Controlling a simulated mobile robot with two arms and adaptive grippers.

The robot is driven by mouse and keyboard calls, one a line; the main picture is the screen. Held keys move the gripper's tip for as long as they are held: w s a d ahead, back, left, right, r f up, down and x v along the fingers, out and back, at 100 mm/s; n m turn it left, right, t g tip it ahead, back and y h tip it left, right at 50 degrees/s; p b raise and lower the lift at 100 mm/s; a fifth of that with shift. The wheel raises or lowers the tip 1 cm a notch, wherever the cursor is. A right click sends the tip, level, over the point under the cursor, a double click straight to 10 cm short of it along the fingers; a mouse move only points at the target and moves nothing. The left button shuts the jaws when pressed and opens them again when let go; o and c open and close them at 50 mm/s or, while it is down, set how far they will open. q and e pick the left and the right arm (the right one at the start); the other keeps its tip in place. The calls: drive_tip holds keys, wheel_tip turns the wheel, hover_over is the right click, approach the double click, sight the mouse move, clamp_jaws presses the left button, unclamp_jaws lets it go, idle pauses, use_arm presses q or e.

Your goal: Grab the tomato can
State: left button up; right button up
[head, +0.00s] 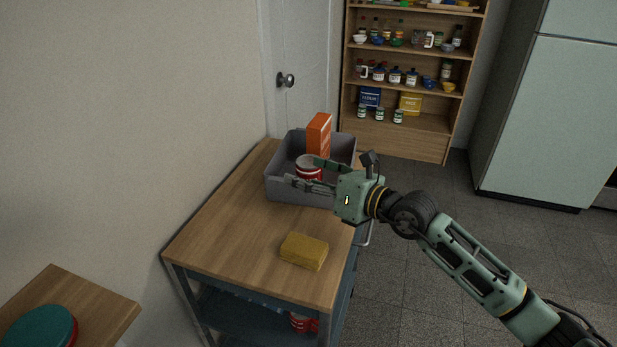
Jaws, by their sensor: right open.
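The tomato can (308,168), red with a white top, stands in a grey bin (285,188) on the wooden cart top. My right gripper (302,173) is open, its fingers pointing left over the bin. One finger passes by the can's upper right side and the other lies across the near side. The fingers hide part of the can, and I cannot tell whether they touch it. My left gripper is not in view.
An orange box (319,135) stands in the bin behind the can. A yellow sponge-like block (304,251) lies on the cart top (225,240). Another red can (300,321) is on the lower shelf. A wall borders the cart's left; stocked shelves (420,130) stand behind.

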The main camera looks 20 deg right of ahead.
sight(312, 163)
drive_tip(key=w+d+f+h, duration=0.1)
drive_tip(key=d, duration=0.2)
drive_tip(key=w+d+f+h, duration=0.1)
drive_tip(key=d+h, duration=0.1)
drive_tip(key=w+d+n+h, duration=0.1)
drive_tip(key=w+d, duration=0.1)
drive_tip(key=d, duration=0.1)
drive_tip(key=shift+d+f+g+h, duration=0.3)
drive_tip(key=shift+f+h, duration=0.1)
drive_tip(key=p+x, duration=0.1)
drive_tip(key=x, duration=1)
drive_tip(key=shift+w+a+f, duration=0.15)
drive_tip(key=shift+a+f, duration=0.05)
drive_tip(key=shift+f, duration=0.05)
drive_tip(key=c, duration=1.3)
drive_tip(key=shift+r, duration=0.2)
